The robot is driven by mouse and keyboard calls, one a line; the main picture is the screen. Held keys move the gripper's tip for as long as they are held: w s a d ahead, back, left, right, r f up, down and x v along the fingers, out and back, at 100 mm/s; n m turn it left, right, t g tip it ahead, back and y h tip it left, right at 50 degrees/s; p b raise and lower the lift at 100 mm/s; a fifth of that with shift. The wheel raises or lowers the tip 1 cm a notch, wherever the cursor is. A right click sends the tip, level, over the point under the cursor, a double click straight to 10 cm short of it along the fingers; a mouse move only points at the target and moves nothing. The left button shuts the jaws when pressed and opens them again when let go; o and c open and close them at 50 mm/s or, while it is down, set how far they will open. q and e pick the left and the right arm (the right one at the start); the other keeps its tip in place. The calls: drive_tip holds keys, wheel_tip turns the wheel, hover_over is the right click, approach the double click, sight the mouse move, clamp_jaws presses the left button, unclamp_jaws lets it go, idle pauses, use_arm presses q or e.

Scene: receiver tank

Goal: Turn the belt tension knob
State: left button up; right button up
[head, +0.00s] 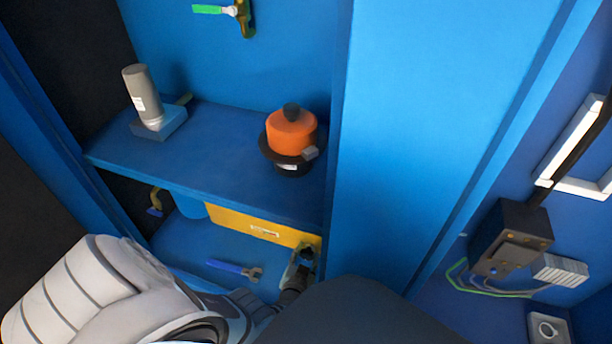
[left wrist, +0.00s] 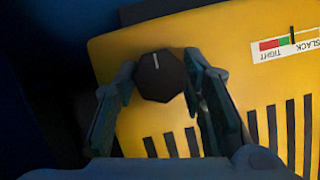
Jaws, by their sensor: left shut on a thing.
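The belt tension knob (left wrist: 160,76) is a dark faceted knob with a pale pointer line, on a yellow housing (left wrist: 285,80) in the left wrist view. The housing also shows on the lower shelf in the head view (head: 228,222). My left gripper (left wrist: 160,82) is shut on the knob, one finger on each side. In the head view my left gripper (head: 302,262) is at the right end of the yellow housing, and the knob is mostly hidden there. A label (left wrist: 287,43) with TIGHT and SLACK, a red and green scale and a dark pointer sits beside the knob. My right gripper is out of view.
A blue-handled tool (head: 235,269) lies on the lower shelf. An orange-and-black device (head: 291,132) and a grey cylinder (head: 142,93) on a blue base stand on the upper shelf. A blue post (head: 420,130) borders the right side.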

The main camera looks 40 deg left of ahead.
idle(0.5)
use_arm(q)
drive_tip(key=o, duration=1.2)
drive_tip(key=shift+a, duration=0.1)
drive_tip(key=shift+c, duration=0.2)
